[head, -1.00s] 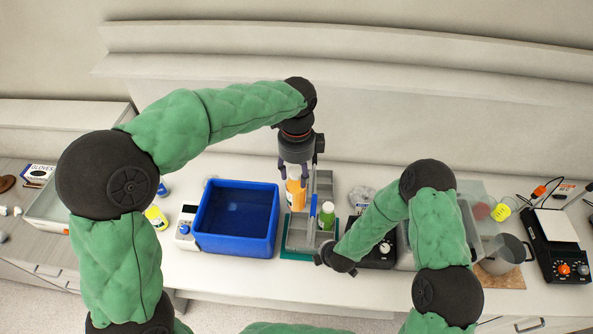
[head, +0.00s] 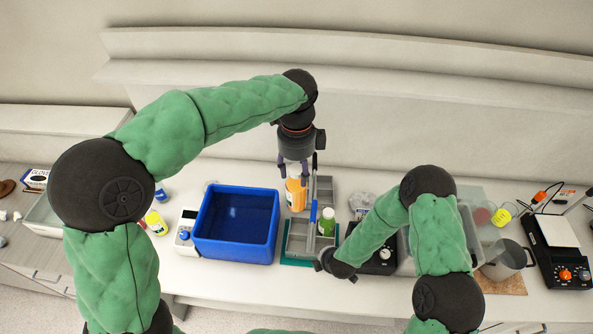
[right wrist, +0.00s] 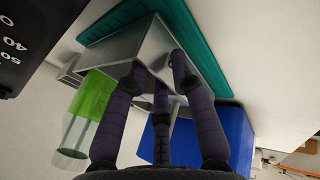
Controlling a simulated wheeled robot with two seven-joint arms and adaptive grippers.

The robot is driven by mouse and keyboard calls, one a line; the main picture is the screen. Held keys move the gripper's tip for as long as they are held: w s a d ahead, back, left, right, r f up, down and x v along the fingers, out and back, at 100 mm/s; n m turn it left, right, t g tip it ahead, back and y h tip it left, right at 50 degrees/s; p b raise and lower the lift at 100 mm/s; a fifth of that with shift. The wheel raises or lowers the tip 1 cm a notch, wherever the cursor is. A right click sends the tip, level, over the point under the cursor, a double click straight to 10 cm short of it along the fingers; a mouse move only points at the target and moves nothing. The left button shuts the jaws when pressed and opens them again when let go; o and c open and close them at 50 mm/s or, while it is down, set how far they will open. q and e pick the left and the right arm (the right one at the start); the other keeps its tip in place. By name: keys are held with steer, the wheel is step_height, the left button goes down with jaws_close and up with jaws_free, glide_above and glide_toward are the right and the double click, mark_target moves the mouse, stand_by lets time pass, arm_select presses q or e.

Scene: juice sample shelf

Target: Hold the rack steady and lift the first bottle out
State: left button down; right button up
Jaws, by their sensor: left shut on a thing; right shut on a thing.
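The grey rack (head: 300,238) stands on a teal mat (head: 289,262) in the middle of the counter. An orange bottle with a white cap (head: 296,192) is upright at the rack, held from above by my left gripper (head: 295,170), which is shut on it. A green bottle (head: 326,220) stands in the right part of the rack; it also shows in the right wrist view (right wrist: 97,93). My right gripper (right wrist: 160,80) is shut on the rack's wall, which shows in the right wrist view (right wrist: 140,48). In the head view its fingers are hidden by my right wrist.
A blue bin (head: 237,257) stands just left of the rack. A dark device with a dial (head: 378,262) is close on the right. A pot (head: 507,262) and a black meter (head: 560,262) stand further right. A yellow bottle (head: 155,222) is left of the bin.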

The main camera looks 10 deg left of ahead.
steer(key=shift+s+f, duration=0.1)
steer(key=shift+s, duration=0.05)
steer(key=o, duration=0.8)
steer(key=shift+o, duration=0.9)
steer(key=v, duration=1.2)
